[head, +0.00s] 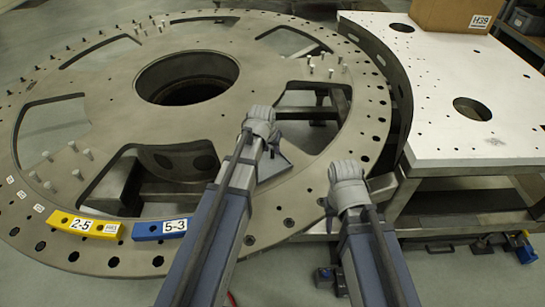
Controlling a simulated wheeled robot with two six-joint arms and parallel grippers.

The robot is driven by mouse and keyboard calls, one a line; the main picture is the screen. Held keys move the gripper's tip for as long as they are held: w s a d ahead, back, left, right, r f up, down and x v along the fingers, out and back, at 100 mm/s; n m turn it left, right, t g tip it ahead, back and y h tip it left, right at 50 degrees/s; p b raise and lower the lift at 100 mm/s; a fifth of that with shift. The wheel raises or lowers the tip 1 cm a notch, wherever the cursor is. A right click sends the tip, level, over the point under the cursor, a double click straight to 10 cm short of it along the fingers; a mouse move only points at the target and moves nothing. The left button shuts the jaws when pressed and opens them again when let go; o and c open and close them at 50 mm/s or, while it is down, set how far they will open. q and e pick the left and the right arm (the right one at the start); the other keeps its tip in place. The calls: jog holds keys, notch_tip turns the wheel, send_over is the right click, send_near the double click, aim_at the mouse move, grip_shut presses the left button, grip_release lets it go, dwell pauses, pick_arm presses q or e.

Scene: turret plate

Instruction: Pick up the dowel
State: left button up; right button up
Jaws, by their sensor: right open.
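Several small pale upright pegs that look like dowels stand on the large round metal plate (110,110). One group, with a peg (331,73), is at the plate's right rear. Another group, with a peg (77,174), is at its left, and a third, with a peg (145,32), is at the back. I cannot tell which one is the task's dowel. My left gripper (262,113) is over the plate, in front of the right-rear group and apart from it. Its fingers are too small to read. My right gripper (346,169) is open near the plate's right front edge, with no dowel visible at it.
A yellow block (88,225) and a blue block (160,229) lie on the plate's front left. The plate has a large central hole and several cutouts. A white table (450,90) with a cardboard box (450,14) stands at the right.

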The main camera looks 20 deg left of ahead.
aim_at(272, 150)
pick_arm(q)
jog(key=b+x, duration=0.2)
jog(key=x, duration=0.1)
jog(key=shift+f, duration=0.15)
grip_shut()
dwell(0.3)
